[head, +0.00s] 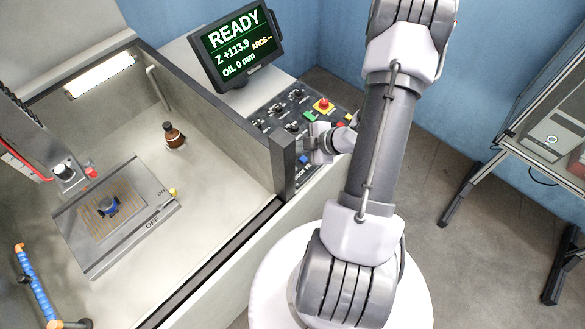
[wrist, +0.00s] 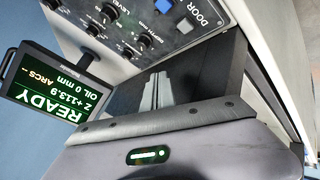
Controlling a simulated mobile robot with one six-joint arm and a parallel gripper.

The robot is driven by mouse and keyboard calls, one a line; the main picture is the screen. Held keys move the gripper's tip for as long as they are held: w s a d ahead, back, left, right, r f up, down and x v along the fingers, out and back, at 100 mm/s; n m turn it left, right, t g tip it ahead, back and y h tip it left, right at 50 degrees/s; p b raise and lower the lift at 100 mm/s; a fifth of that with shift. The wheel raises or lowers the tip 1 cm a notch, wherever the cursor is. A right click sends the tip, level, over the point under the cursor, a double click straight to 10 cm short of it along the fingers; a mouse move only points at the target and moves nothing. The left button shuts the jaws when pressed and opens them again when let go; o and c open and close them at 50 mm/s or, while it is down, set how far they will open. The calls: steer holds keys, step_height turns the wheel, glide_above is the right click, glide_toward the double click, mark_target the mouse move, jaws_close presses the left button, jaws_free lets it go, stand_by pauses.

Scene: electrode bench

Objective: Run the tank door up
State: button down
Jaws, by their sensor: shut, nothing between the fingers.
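The work tank (head: 215,150) is at left in the head view, empty of oil. Along its front runs a low edge with a dark strip (head: 215,253); no raised door panel shows above it. The control panel (head: 268,118) stands beside the tank. In the wrist view, a DOOR label (wrist: 203,17) sits by a blue button (wrist: 163,5) and a grey button (wrist: 185,26). My gripper (head: 310,157) is shut and empty, close to the panel's front end beside the dark tank post (head: 283,165). Its fingers (wrist: 158,92) show below the panel in the wrist view; contact cannot be told.
The monitor (head: 237,45) reads READY, Z +113.9, OIL 0 mm. A red emergency button (head: 323,105) stands on the panel. Inside the tank are a brown bottle (head: 173,135) and a plate marked ON and OFF (head: 112,235). A glass-sided cabinet (head: 545,130) stands at right.

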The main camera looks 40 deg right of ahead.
step_height(320, 180, down, 8)
steer(key=b, duration=0.6)
stand_by(1.6)
steer(key=shift+f+b, duration=0.5)
steer(key=shift+b, duration=0.05)
